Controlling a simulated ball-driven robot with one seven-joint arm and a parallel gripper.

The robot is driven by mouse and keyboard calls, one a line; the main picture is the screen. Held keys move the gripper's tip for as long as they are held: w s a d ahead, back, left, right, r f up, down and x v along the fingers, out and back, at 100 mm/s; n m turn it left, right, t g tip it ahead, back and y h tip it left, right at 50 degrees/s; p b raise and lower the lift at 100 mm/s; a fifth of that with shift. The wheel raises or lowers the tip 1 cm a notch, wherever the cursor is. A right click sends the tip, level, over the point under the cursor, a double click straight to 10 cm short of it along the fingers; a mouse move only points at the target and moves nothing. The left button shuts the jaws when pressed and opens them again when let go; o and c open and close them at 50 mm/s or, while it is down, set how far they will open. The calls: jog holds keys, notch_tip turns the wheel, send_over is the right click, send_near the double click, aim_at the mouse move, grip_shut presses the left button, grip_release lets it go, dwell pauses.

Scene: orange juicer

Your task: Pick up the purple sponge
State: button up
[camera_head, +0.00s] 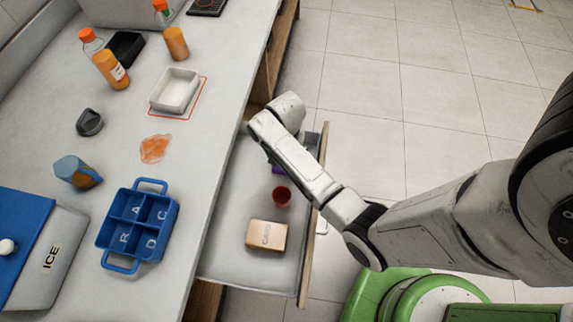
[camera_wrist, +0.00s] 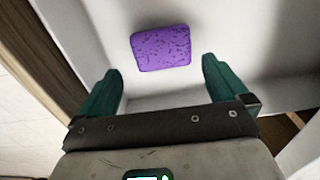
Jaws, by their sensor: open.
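The purple sponge (camera_wrist: 161,48) lies flat on the light floor of the open drawer, in the upper middle of the wrist view. My gripper (camera_wrist: 160,82) is open, with its two green fingers apart and nothing between them. The sponge shows just beyond the fingertips, between their lines. In the head view only a small purple bit of the sponge (camera_head: 278,169) shows, since my arm covers the rest. My gripper is hidden behind my arm there.
The open drawer (camera_head: 228,255) also holds a red cup (camera_head: 281,197) and a tan box (camera_head: 267,235). Its front panel (camera_head: 313,230) stands at the right. The counter (camera_head: 190,215) edge runs along its left. A blue compartment tray (camera_head: 138,225) sits on the counter.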

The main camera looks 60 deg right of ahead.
jog(key=shift+w+f, duration=0.15)
jog(key=shift+f, duration=2.75)
jog(key=c, duration=0.7)
jog(key=shift+c, duration=0.2)
jog(key=shift+r, duration=0.1)
notch_tip(320, 180, up, 10)
